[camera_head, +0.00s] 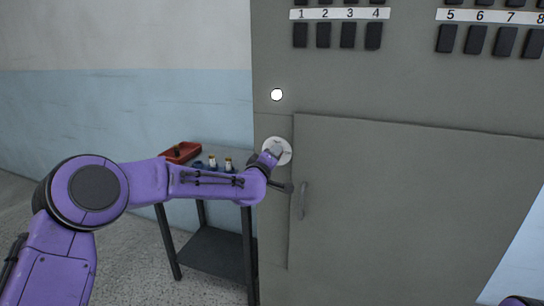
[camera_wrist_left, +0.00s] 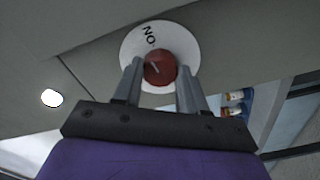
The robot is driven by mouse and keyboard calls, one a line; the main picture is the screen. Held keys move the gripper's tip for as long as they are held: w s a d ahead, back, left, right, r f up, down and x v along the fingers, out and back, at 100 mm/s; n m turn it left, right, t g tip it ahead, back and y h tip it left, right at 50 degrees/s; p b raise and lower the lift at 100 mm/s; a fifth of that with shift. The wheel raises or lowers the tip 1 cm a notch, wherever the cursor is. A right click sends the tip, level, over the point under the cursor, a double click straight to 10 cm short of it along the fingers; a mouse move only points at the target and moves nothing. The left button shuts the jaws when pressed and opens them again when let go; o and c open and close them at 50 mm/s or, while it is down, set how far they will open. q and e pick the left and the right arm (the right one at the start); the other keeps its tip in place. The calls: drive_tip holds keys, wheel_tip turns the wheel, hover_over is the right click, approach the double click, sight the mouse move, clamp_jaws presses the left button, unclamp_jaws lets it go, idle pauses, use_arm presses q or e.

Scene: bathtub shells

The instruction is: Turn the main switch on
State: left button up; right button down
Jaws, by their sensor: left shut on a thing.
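The main switch is a red knob (camera_wrist_left: 159,68) on a round white plate (camera_wrist_left: 185,45) with the letters "ON" near its edge. The plate also shows in the head view on the front of the grey cabinet (camera_head: 270,142). My left gripper (camera_wrist_left: 160,74) has its two fingers on either side of the red knob, shut on it. In the head view, my left gripper (camera_head: 276,151) covers the knob. A pale line shows on the knob's face. My right gripper is not in view.
A round white light (camera_head: 277,94) sits above the switch. A closed cabinet door with a handle (camera_head: 303,200) is to the right. Numbered black switches (camera_head: 348,35) run along the top. A dark side table with a red tray (camera_head: 181,152) and small bottles stands at left.

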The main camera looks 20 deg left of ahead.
use_arm(q)
drive_tip(key=shift+m, duration=0.9)
drive_tip(key=shift+f, duration=0.1)
drive_tip(key=o, duration=1.1)
drive_tip(key=shift+c, duration=0.2)
drive_tip(key=shift+s, duration=0.15)
drive_tip(key=s+b, duration=0.1)
drive_tip(key=s, duration=0.9)
drive_tip(key=shift+s+a+b, duration=0.15)
drive_tip(key=shift+b, duration=0.25)
